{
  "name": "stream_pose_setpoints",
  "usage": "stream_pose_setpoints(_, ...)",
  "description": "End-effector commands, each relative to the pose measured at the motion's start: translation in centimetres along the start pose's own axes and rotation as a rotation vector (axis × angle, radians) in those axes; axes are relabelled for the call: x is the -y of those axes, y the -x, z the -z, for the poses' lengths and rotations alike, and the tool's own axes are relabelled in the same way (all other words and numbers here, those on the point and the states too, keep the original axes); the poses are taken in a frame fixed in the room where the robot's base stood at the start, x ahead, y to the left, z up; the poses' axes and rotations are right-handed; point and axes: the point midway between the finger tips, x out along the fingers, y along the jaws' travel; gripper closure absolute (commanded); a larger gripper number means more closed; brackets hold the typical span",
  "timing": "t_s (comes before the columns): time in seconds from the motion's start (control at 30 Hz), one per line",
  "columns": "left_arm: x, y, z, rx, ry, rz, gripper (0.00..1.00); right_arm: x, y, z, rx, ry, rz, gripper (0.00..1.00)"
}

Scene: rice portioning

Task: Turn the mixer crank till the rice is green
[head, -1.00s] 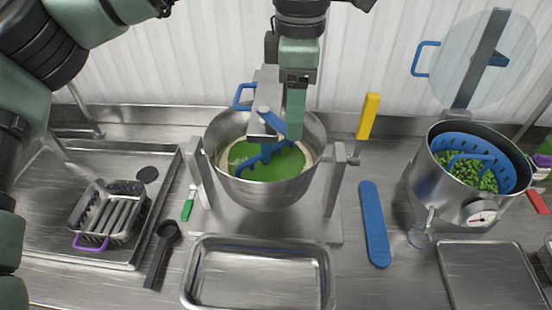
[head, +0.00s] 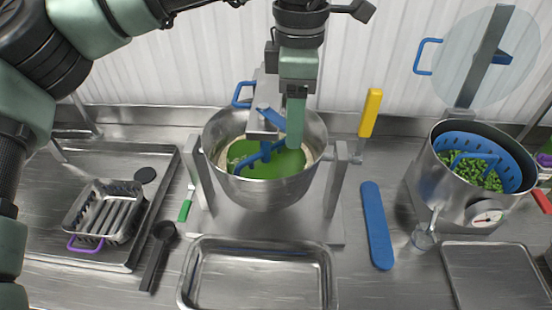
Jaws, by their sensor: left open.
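The mixer bowl (head: 262,188) is a steel bowl between two uprights in the middle of the head view. The rice (head: 278,166) in it looks green over most of its surface, with a pale band at the edge. A blue paddle (head: 258,159) stands in it. The blue crank (head: 268,116) sits on top of the mixer, over the bowl. My left gripper (head: 295,140) points down over the bowl at the crank's right end. It is open; its fingers hide that end, so contact is unclear. My right gripper is out of view.
A yellow-handled lever (head: 371,112) stands right of the bowl. A steel tray (head: 258,246) lies in front. A pot (head: 450,190) with peas is at right. A blue spatula (head: 376,225), a black ladle (head: 157,255) and a slotted basket (head: 105,212) lie around the mixer.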

Motion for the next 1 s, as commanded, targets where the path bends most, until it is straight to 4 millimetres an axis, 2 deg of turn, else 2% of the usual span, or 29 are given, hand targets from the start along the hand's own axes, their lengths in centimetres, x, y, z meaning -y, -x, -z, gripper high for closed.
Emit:
stream_pose_setpoints(0.43,0.01,-0.37,0.01,0.0,0.0,0.0,0.42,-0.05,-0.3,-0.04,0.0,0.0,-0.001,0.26)
stream_pose_setpoints(1.0,0.01,0.51,-0.01,0.0,0.0,0.0,0.42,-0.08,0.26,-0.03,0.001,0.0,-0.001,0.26)
